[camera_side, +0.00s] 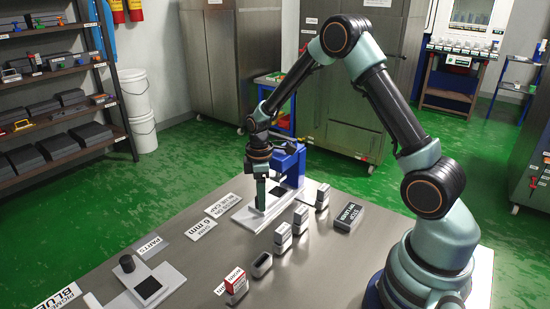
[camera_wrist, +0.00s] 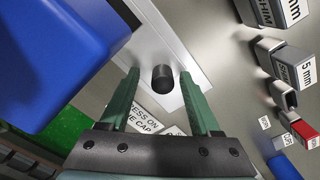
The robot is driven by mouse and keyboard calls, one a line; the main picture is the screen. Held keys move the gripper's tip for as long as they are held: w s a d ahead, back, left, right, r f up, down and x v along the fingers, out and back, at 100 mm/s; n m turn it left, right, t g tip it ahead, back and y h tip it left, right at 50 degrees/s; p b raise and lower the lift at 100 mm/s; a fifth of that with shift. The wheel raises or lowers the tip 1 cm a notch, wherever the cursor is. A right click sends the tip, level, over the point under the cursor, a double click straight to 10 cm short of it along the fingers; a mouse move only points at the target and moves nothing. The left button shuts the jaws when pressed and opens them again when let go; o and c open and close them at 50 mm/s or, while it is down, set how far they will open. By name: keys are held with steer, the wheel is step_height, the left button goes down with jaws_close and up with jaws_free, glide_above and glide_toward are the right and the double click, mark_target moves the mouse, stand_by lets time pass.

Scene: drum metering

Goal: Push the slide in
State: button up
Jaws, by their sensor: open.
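A blue press-like device (camera_side: 291,163) stands at the table's far edge on a light plate (camera_side: 250,219). It fills the left of the wrist view (camera_wrist: 60,50). There, a black round knob (camera_wrist: 162,78) stands on a pale slide-like plate (camera_wrist: 172,40) beside the blue body. My gripper (camera_side: 261,205) points down over the plate, in front of the blue device. Its green fingers (camera_wrist: 160,82) are open, one on each side of the knob in the wrist view. I cannot tell whether they touch it. The knob is hidden in the side view.
Several shim blocks (camera_side: 301,218) stand in a row to the right, with a dark box (camera_side: 348,218) beyond. A red-and-white box (camera_side: 236,282) is at the front. A pale fixture with a black knob (camera_side: 126,263) is at the left.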

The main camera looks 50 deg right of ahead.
step_height(320, 180, up, 12)
steer(key=shift+f, duration=0.15)
stand_by(0.4)
steer(key=s+a+r+m+t, duration=0.2)
steer(key=s+a+r+m, duration=0.2)
steer(key=s, duration=0.3)
steer(key=s+a+r+m+t, duration=0.3)
steer(key=s+a+r+m, duration=0.1)
steer(key=s+r+m, duration=0.1)
steer(key=shift+s+r+t, duration=0.3)
steer(key=shift+s+r, duration=0.6)
steer(key=shift+s, duration=0.35)
